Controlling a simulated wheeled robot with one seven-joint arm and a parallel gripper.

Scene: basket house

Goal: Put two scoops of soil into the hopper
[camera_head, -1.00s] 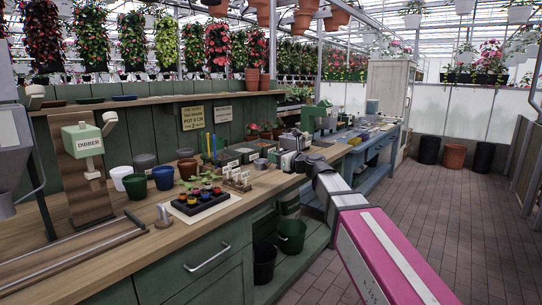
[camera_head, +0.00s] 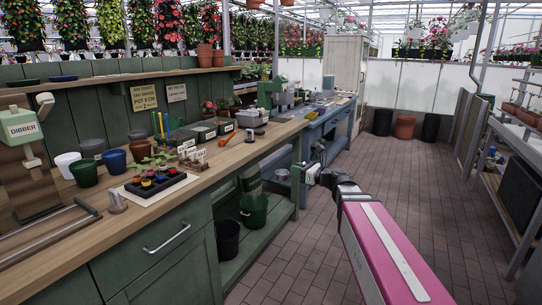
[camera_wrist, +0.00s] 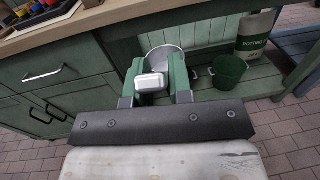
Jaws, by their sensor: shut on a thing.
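In the wrist view, my gripper (camera_wrist: 157,82) has its two green fingers shut on a pale blocky grip. A grey round-rimmed metal scoop (camera_wrist: 165,52) shows just beyond it and appears to belong to the same held thing. No soil can be made out in it. In the head view, my gripper (camera_head: 310,174) is small and reaches out to the right of the green bench, above the floor. A white and green potting bag (camera_wrist: 255,35) stands on the low shelf in the wrist view. The hopper is not recognisable in the current views.
A green bucket (camera_head: 254,210) and a dark bucket (camera_head: 228,238) sit on the low shelf. The brick aisle (camera_head: 420,180) is clear.

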